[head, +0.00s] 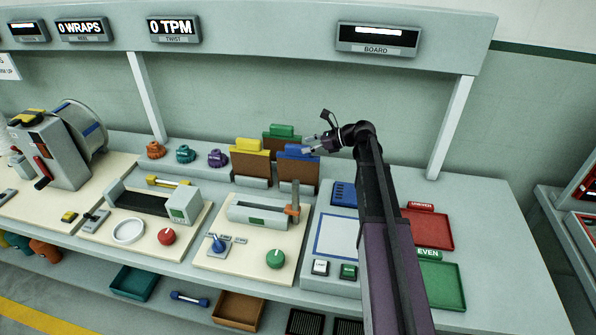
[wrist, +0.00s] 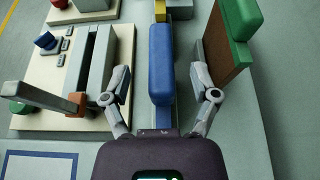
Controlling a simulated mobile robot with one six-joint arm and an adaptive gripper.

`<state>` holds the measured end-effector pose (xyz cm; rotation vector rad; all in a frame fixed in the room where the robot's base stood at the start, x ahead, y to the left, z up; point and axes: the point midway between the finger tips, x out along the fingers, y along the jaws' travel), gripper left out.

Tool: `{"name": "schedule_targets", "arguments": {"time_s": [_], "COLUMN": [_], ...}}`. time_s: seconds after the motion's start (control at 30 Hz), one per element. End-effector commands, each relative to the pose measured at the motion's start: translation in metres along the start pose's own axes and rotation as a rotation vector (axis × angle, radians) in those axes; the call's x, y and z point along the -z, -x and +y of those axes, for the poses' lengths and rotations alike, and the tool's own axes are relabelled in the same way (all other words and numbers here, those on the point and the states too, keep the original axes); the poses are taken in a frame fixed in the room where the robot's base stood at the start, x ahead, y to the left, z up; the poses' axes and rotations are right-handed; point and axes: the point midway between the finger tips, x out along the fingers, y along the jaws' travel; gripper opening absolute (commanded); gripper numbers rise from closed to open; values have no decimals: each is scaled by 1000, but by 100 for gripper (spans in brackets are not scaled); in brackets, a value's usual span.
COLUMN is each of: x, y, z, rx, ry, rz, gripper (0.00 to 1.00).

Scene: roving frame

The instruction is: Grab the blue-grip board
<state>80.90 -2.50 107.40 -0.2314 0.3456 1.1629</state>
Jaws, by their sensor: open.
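The blue-grip board is a brown upright board (head: 298,174) with a blue grip (head: 292,150) along its top. It stands in a rack at the back of the bench. My gripper (head: 306,144) is open and empty, at the right end of this grip. In the wrist view the blue grip (wrist: 160,62) runs lengthwise between my two spread fingers (wrist: 160,88), with a gap on each side. I cannot tell whether the fingertips are level with the grip or above it.
A green-grip board (wrist: 228,55) stands close beside my right finger in the wrist view. A yellow-grip board (head: 249,162) stands to the left in the head view. A device with an orange-clamped post (head: 293,211) is in front. Red (head: 428,232) and green trays (head: 441,287) lie right.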

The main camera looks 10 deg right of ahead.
Motion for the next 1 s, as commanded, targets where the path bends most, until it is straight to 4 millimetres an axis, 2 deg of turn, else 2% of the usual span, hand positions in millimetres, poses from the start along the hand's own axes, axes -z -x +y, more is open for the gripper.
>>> {"name": "schedule_targets", "arguments": {"time_s": [0.13, 0.33, 0.93, 1.0], "x": [2, 1, 0, 0], "y": [-20, -35, -36, -36], "z": [-1, -1, -1, -1], "rx": [-1, 0, 2, 2], "ry": [0, -1, -1, -1], "rz": [0, 0, 0, 0], "gripper": [77, 77, 77, 56]}}
